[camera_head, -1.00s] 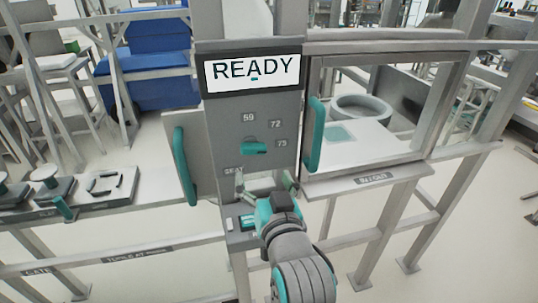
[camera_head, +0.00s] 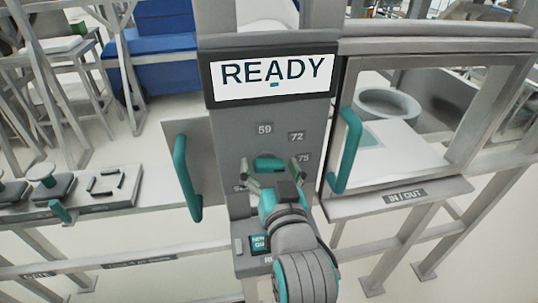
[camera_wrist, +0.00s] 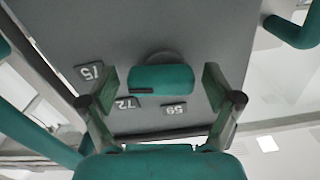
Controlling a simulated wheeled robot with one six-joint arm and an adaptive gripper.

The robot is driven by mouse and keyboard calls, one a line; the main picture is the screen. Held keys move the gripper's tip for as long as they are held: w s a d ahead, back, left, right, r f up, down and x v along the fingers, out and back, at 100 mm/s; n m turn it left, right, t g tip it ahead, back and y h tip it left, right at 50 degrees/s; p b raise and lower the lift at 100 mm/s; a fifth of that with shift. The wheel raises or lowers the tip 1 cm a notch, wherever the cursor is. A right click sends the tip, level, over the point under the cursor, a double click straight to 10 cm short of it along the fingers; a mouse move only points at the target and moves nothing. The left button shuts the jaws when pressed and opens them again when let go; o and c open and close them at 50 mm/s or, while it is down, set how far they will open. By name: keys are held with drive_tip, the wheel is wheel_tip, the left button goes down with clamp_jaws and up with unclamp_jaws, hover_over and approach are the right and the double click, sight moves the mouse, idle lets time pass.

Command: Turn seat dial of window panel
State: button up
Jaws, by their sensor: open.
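In the wrist view the dial (camera_wrist: 161,79) sits between the two spread fingertips of my gripper (camera_wrist: 162,88), with a visible gap on each side. A dark mark shows near one end of the dial. A label at the panel's lower left is partly hidden by a finger.
A screen (camera_head: 272,78) above the dial reads READY. A teal handle (camera_head: 346,150) stands close to the right, on the window, and another teal handle (camera_head: 187,178) stands to the left. A ledge labelled IN / OUT (camera_head: 405,196) juts out at the right.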

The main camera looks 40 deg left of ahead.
drive_tip(key=shift+c, duration=0.2)
drive_tip(key=c, duration=1.1)
drive_tip(key=shift+n, duration=0.5)
drive_tip(key=n, duration=0.3)
drive_tip(key=shift+r+n, duration=0.1)
drive_tip(key=shift+n, duration=0.3)
drive_tip(key=n, duration=0.4)
drive_tip(key=shift+a+n, duration=0.1)
drive_tip(key=shift+n, duration=0.6)
drive_tip(key=o, duration=1.1)
